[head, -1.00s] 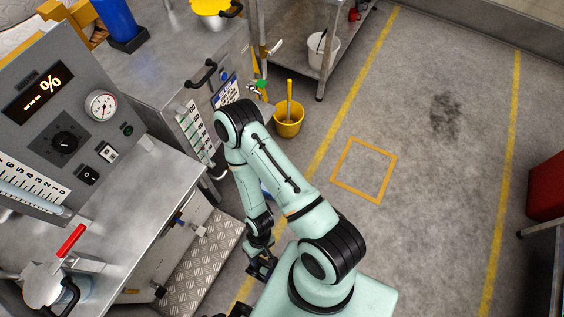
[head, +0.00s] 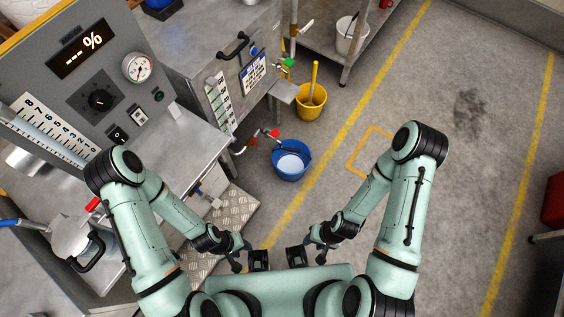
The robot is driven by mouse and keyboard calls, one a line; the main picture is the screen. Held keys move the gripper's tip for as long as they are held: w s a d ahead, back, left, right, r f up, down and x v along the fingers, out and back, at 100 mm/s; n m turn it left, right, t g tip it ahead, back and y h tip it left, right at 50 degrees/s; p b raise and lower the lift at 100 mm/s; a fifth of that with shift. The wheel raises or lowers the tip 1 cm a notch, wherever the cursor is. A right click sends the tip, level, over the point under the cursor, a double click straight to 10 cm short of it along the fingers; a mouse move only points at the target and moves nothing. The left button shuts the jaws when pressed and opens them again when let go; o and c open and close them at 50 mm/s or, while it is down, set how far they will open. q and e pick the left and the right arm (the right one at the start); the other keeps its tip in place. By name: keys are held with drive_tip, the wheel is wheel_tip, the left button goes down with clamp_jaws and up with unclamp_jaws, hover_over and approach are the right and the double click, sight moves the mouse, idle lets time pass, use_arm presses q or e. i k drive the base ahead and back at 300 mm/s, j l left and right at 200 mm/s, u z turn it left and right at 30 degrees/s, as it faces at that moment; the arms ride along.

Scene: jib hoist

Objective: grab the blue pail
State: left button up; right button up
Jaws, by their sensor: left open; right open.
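The blue pail (head: 291,173) stands upright on the floor below the end of a pipe with a red handle (head: 273,133). Its inside looks pale; I cannot tell whether that is liquid. My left gripper (head: 258,260) is open, near the bottom centre of the head view, nearer to me than the pail and a little left of it. My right gripper (head: 297,257) is open beside it, also nearer to me than the pail. Both are apart from the pail and appear empty.
A yellow bucket (head: 309,108) with a yellow handle sticking up stands behind the pail. A white bucket (head: 351,38) sits on a low shelf. The control panel (head: 75,95) and steel bench (head: 180,145) are on the left. Open floor lies to the right.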

sight(291, 161)
drive_tip(key=z, duration=0.35)
drive_tip(key=k, duration=0.5)
drive_tip(key=u, duration=0.45)
drive_tip(key=l+u, duration=0.1)
drive_tip(key=u, duration=0.4)
drive_tip(key=l+u, duration=0.1)
drive_tip(key=u, duration=0.8)
drive_tip(key=l+u, duration=0.75)
drive_tip(key=k+l+u, duration=0.1)
drive_tip(key=u, duration=0.25)
drive_tip(key=k+l+u, duration=0.2)
drive_tip(key=l, duration=0.15)
drive_tip(key=k+l+u, duration=0.2)
drive_tip(key=l, duration=0.2)
drive_tip(key=k+l+u, duration=0.1)
drive_tip(key=l+u, duration=0.15)
drive_tip(key=k+l, duration=0.45)
drive_tip(key=l, duration=0.2)
drive_tip(key=k+l+u, duration=0.1)
drive_tip(key=k+l, duration=0.35)
drive_tip(key=l, duration=0.15)
